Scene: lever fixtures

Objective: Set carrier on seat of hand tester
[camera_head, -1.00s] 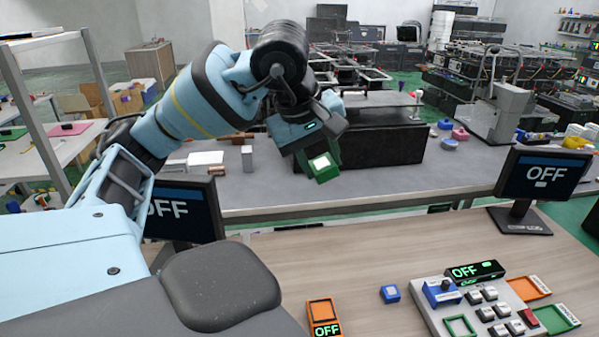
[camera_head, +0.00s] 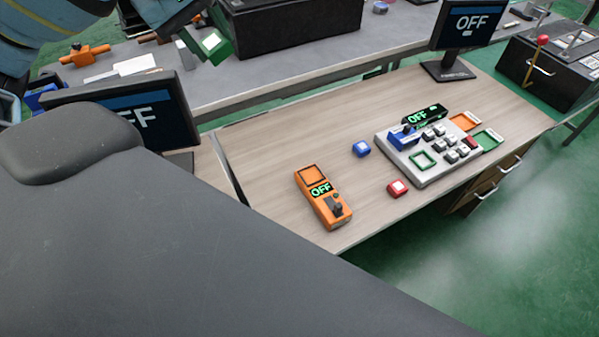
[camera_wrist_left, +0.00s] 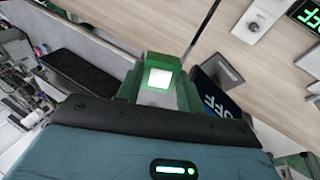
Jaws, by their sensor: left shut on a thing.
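A green carrier (camera_head: 212,41) with a white square face is in my left gripper (camera_head: 203,36), at the top left of the head view. In the left wrist view the carrier (camera_wrist_left: 160,74) sits between the fingers, which are shut on it. The orange hand tester (camera_head: 323,198) lies on the wooden table, with a dark display reading OFF and a small dark lever at its near end. Its square orange-rimmed seat (camera_head: 311,174) at the far end looks empty. The gripper is well away from the tester, up and left in the picture. My right gripper is not in view.
Monitors (camera_head: 467,28) stand at the table's back and left. Bare wood surrounds the tester.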

